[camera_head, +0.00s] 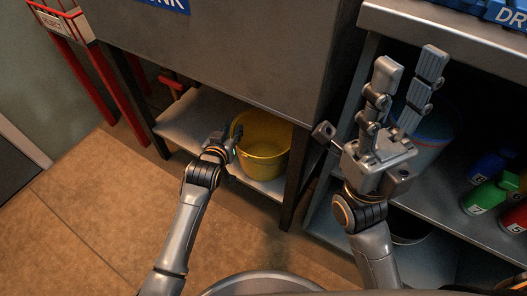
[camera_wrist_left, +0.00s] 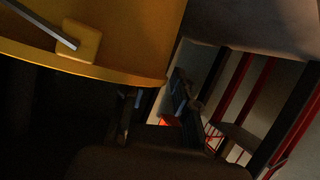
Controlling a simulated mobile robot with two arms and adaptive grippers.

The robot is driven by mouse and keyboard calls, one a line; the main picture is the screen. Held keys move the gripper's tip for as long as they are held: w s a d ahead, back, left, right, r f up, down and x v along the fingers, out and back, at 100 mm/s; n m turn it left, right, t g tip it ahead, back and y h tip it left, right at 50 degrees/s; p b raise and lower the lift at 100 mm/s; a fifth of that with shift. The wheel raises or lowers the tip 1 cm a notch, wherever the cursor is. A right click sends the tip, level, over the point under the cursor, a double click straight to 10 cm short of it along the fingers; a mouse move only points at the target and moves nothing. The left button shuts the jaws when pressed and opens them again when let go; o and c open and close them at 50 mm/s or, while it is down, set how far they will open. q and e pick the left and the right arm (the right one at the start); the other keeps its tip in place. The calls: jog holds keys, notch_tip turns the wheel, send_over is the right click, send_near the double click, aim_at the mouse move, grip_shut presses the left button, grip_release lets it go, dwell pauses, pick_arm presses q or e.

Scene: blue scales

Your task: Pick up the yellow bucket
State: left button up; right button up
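The yellow bucket (camera_head: 268,150) stands upright on the low shelf under the sink, near its right end. In the left wrist view the bucket (camera_wrist_left: 110,30) fills the upper left, with a grey handle joined to a yellow lug. My left gripper (camera_head: 228,138) is at the bucket's left side, with a finger close to the rim. Whether its fingers touch or grip the bucket is hard to see, as the wrist view is dark there. My right gripper (camera_head: 406,88) is raised in front of the right shelf unit, fingers apart and empty.
The metal sink (camera_head: 230,50) hangs low over the shelf (camera_head: 190,130), with dark legs at both ends. Coloured bottles (camera_head: 490,165) stand on the right shelf unit, and a pale bucket (camera_head: 432,125) is behind my right gripper. A red stand (camera_head: 100,80) is at left.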

pick_arm(q)
jog(key=shift+r, duration=0.1)
jog(key=shift+c, duration=0.5)
grip_shut()
